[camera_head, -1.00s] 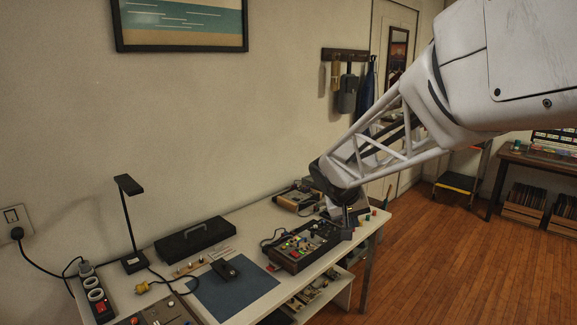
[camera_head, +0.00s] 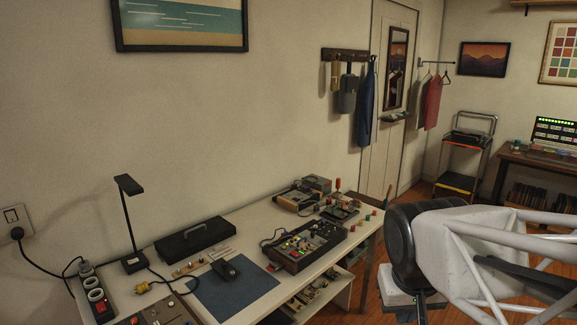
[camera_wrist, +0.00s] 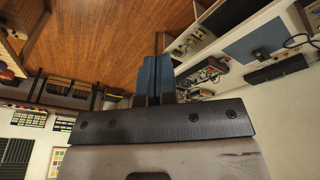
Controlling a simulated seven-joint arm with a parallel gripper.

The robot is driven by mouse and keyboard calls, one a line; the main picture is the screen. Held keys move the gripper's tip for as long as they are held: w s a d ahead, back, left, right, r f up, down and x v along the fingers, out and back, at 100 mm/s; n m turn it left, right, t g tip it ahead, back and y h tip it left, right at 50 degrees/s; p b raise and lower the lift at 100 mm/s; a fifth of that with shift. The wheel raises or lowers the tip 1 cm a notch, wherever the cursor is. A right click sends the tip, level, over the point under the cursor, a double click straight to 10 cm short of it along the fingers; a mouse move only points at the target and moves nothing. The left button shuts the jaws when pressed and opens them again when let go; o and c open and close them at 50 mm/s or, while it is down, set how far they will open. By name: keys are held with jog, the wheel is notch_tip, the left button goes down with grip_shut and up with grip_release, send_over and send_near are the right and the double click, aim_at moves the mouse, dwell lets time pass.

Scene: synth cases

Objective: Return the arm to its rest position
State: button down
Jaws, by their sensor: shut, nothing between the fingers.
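My gripper (camera_head: 421,308) is at the lower right of the head view, off the right end of the workbench (camera_head: 345,262) and in front of the wooden floor. My pale arm reaches in from the right edge, and the black wrist partly hides the gripper. In the wrist view the fingers of my gripper (camera_wrist: 154,98) show beyond the black mounting plate. They are shut with nothing between them. The fingertips touch nothing that I can make out.
The bench holds a control box (camera_head: 305,246), a black case (camera_head: 195,240), a desk lamp (camera_head: 130,220) and a blue mat (camera_head: 232,292). A trolley (camera_head: 464,155) and a second desk (camera_head: 535,165) stand at the back right. Open floor lies between bench and desk.

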jog(key=shift+y, duration=0.3)
jog(key=s, duration=0.1)
jog(key=s+f, duration=0.1)
jog(key=s, duration=0.3)
jog(key=shift+a+f, duration=0.2)
jog(key=shift+a, duration=0.05)
dwell(0.7)
